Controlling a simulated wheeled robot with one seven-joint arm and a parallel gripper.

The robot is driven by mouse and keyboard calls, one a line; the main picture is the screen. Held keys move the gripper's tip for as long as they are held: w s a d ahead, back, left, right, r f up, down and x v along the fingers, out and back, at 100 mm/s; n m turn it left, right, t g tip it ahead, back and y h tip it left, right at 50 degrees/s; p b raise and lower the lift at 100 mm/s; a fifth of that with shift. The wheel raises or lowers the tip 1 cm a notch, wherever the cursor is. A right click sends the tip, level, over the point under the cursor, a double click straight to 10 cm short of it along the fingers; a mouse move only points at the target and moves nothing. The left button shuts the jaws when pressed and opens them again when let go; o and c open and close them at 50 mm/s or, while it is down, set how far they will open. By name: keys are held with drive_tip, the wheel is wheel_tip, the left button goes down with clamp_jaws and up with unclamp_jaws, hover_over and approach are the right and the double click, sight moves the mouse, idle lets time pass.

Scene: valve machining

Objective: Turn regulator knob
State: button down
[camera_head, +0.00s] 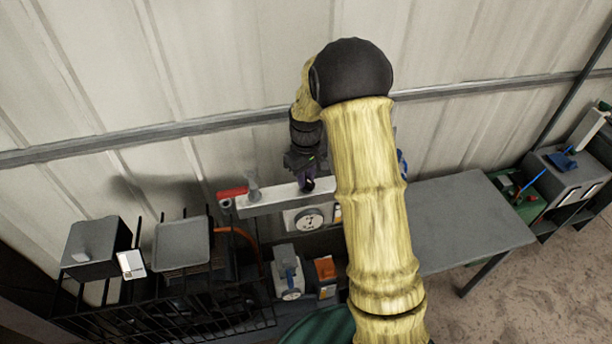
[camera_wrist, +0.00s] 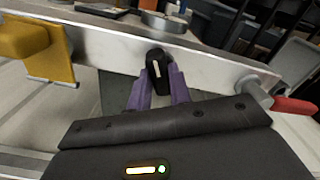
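The regulator knob (camera_wrist: 157,72) is black with a white pointer line and sits on the face of a pale metal panel in the wrist view. The pointer line stands nearly upright in that picture. My gripper (camera_wrist: 159,84) has its two purple fingers on either side of the knob, close against it, and looks shut on it. In the head view my gripper (camera_head: 307,180) is at the panel (camera_head: 270,203), and the knob (camera_head: 308,185) shows small and dark by the fingers.
A red-handled valve (camera_head: 232,192) is on the panel's left end; its red handle also shows in the wrist view (camera_wrist: 295,105). A yellow block (camera_wrist: 38,45) is at the panel's other end. A dial or socket (camera_head: 309,219) is below. A grey table (camera_head: 470,220) stands right; boxes (camera_head: 95,248) stand left.

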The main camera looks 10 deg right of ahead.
drive_tip(key=shift+m, duration=1.2)
drive_tip(key=c, duration=1.3)
unclamp_jaws()
wheel_tip(320, 180, up, 18)
drive_tip(key=b, duration=0.3)
drive_tip(key=shift+f, duration=0.25)
drive_tip(key=s+f+m+t, duration=0.1)
drive_tip(key=s+f, duration=0.3)
drive_tip(key=s, duration=0.3)
drive_tip(key=s+f+m, duration=0.1)
drive_tip(key=s+f, duration=0.3)
drive_tip(key=s, duration=0.3)
drive_tip(key=s+f+m+t, duration=0.1)
drive_tip(key=s+f, duration=0.3)
drive_tip(key=s, duration=0.3)
drive_tip(key=shift+f+t, duration=0.2)
drive_tip(key=shift+t, duration=0.1)
